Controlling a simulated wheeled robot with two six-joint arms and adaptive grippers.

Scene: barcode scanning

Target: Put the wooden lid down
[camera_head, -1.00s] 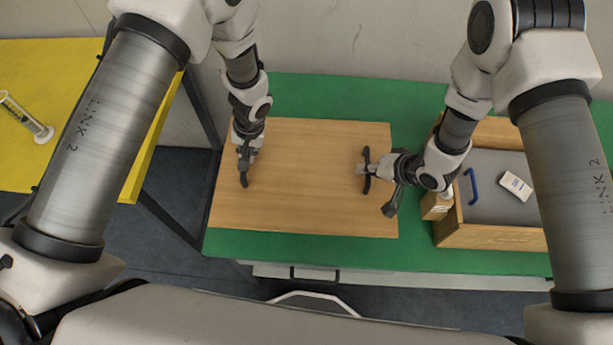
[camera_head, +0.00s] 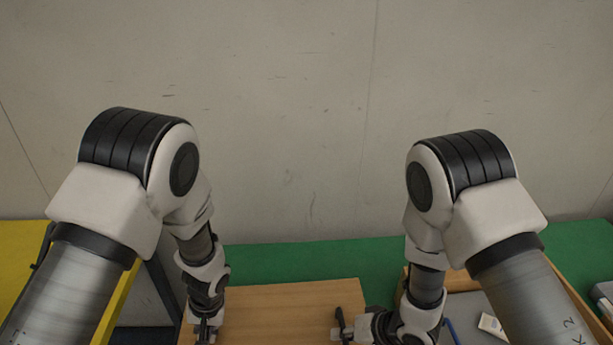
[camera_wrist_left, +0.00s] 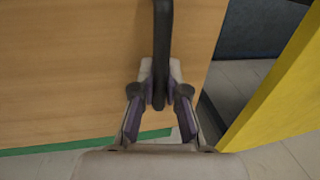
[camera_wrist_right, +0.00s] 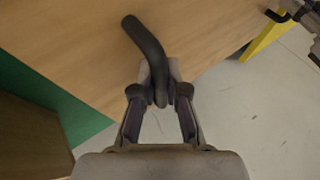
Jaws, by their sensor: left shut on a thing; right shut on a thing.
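The wooden lid (camera_head: 282,308) is a flat light-brown board with two black handles, in front of me over the green table. Its near part is cut off by the bottom of the head view. My left gripper (camera_wrist_left: 162,85) is shut on the left black handle (camera_wrist_left: 163,35); in the head view it shows at the bottom edge (camera_head: 205,330). My right gripper (camera_wrist_right: 158,85) is shut on the right black handle (camera_wrist_right: 146,38), which also shows in the head view (camera_head: 340,320). I cannot tell whether the lid touches the table.
The green table (camera_head: 300,258) is bare behind the lid. A wooden box (camera_head: 403,285) with a grey inside stands right of the lid, holding a small white item (camera_head: 491,325). A yellow table (camera_head: 20,250) is at the left. A bare wall stands behind.

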